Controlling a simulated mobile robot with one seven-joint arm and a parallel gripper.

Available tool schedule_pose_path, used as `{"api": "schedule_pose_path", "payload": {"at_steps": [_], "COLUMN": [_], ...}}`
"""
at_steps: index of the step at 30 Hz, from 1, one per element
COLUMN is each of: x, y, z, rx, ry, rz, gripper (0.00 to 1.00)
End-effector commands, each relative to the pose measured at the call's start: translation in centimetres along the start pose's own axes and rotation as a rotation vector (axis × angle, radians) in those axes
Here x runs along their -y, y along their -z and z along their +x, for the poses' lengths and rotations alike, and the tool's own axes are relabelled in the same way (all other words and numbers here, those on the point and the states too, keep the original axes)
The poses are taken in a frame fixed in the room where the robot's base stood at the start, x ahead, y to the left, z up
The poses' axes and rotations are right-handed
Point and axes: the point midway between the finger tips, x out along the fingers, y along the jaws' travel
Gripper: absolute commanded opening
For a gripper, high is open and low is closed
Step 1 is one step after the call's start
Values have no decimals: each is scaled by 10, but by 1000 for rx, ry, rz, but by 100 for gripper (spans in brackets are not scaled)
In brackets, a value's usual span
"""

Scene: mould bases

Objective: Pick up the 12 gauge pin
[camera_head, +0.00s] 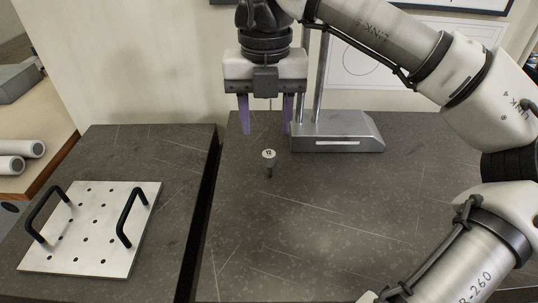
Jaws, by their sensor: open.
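The 12 gauge pin (269,157) stands on the dark stone surface, a small pin with a pale round head marked "12" and a dark lower end. My gripper (266,131) points down with two purple fingers spread apart and nothing between them. In the picture it is just above the pin's head. The exact height and depth between the fingers and the pin cannot be told from this one view.
A grey stand with upright posts (338,133) is close beside my gripper's right finger. A white plate with holes and two black handles (92,228) lies on the left slab, across a dark gap. The right slab's front (300,245) is clear.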

Motion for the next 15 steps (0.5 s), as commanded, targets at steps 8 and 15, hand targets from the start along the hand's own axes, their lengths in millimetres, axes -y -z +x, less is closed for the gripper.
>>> {"api": "schedule_pose_path", "payload": {"at_steps": [8, 15], "x": [0, 4], "y": [0, -3], "z": [31, 55], "rx": [-1, -3], "ry": [0, -2], "rz": [-1, -1], "gripper": [47, 47]}}
